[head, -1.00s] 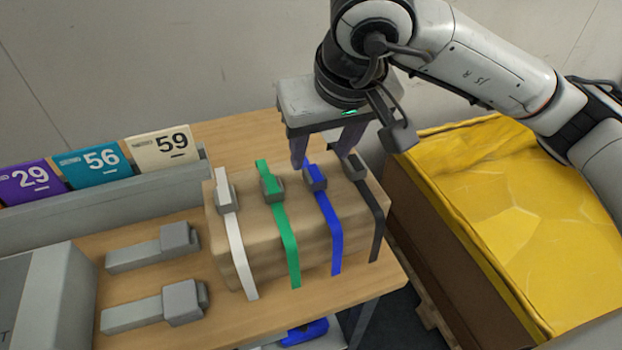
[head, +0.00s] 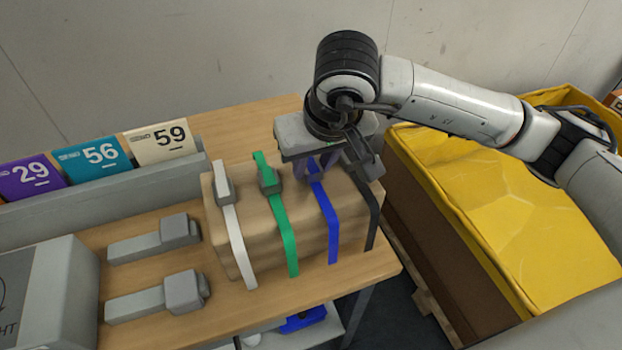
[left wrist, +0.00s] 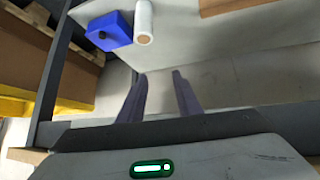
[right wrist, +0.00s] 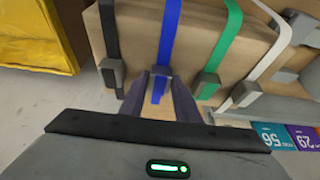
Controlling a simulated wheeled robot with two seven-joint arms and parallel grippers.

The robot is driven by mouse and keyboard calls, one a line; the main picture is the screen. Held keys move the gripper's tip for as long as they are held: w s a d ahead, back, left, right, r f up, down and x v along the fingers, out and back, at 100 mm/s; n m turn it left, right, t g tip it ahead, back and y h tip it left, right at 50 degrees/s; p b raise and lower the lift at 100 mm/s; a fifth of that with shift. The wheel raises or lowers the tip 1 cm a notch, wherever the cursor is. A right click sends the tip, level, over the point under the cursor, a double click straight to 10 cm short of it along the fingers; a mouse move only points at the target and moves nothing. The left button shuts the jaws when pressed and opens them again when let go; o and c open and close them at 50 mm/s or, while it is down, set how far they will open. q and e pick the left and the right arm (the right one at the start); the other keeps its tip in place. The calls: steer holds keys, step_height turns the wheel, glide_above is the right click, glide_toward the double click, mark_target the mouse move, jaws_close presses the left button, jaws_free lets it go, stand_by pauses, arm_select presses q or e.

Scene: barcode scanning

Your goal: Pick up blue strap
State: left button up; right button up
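The blue strap (head: 330,225) is wrapped over a brown box (head: 305,238), between a green strap (head: 283,225) and a black strap (head: 373,215). The strap still lies along the box. My left gripper (left wrist: 160,75) is open and empty, seen only in the left wrist view.
A white strap (head: 236,240) is also on the box. Two grey blocks with raised ends (head: 155,240) lie on the wooden table (head: 240,135). Number cards stand in a grey rack (head: 110,180). A yellow-lined crate (head: 480,190) stands right of the table. A blue object (left wrist: 110,32) sits on a lower shelf.

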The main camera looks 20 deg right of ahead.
jaws_close()
steer(key=shift+r, duration=0.15)
